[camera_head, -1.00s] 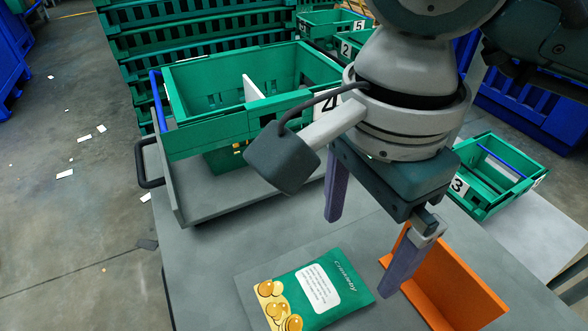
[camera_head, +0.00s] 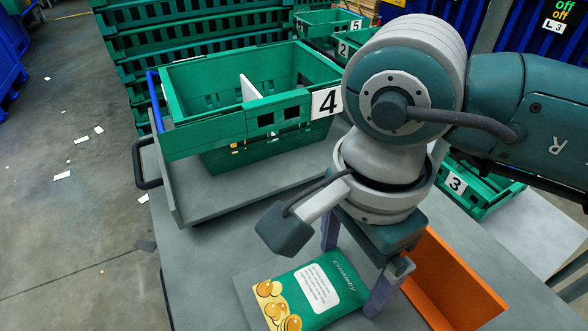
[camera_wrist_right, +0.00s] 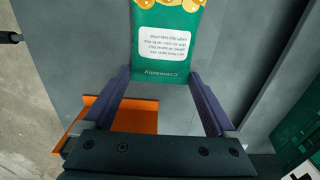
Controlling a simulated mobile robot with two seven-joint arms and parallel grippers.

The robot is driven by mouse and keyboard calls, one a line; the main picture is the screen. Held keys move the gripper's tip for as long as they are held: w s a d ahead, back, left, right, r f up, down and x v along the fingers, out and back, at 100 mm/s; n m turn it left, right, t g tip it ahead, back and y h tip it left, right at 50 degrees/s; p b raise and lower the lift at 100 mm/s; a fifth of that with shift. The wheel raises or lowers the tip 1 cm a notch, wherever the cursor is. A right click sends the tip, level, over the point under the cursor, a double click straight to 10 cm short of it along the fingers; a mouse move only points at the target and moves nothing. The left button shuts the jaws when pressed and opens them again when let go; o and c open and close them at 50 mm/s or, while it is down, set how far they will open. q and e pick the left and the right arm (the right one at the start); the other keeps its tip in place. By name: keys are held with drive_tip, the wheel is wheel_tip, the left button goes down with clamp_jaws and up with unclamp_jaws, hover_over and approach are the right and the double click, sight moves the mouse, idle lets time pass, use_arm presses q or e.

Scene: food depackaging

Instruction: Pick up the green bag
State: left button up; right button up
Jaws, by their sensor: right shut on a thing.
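The green bag (camera_head: 317,287), with a white label and golden round items printed on one end, lies flat on the grey table. My right gripper (camera_head: 350,272) is down at the bag's right end. In the right wrist view the fingertips (camera_wrist_right: 160,76) stand on either side of the green bag (camera_wrist_right: 166,48), against its side edges near the end with the large lettering. The gripper is shut on the bag. The far end of the bag is cut off at the top of the wrist view. My left gripper is not in view.
An orange angled piece (camera_head: 455,285) stands just right of the bag. Green crate 4 (camera_head: 215,130) stands behind on a grey cart. Green crate 3 (camera_head: 470,192) is at the right, with more crates behind. The grey table left of the bag (camera_head: 200,250) is clear.

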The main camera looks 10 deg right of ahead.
drive_tip(key=c, duration=0.4)
drive_tip(key=shift+c, duration=0.2)
drive_tip(key=w+d+r+n+p, duration=0.1)
drive_tip(key=d+r+n+p, duration=0.3)
drive_tip(key=r, duration=0.9)
drive_tip(key=d+r+n+p, duration=0.1)
drive_tip(key=r+n+p, duration=0.45)
drive_tip(key=r, duration=0.75)
drive_tip(key=w+d+r+n+p, duration=0.1)
drive_tip(key=d+r+n+p, duration=0.3)
drive_tip(key=r, duration=1)
drive_tip(key=s+r+p, duration=0.3)
drive_tip(key=r+p, duration=1.4)
drive_tip(key=p, duration=0.2)
drive_tip(key=s+a+r+p, duration=0.1)
drive_tip(key=s+r+p, duration=0.2)
drive_tip(key=r+p, duration=1.4)
drive_tip(key=shift+r+p, duration=0.3)
drive_tip(key=shift+p, duration=0.9)
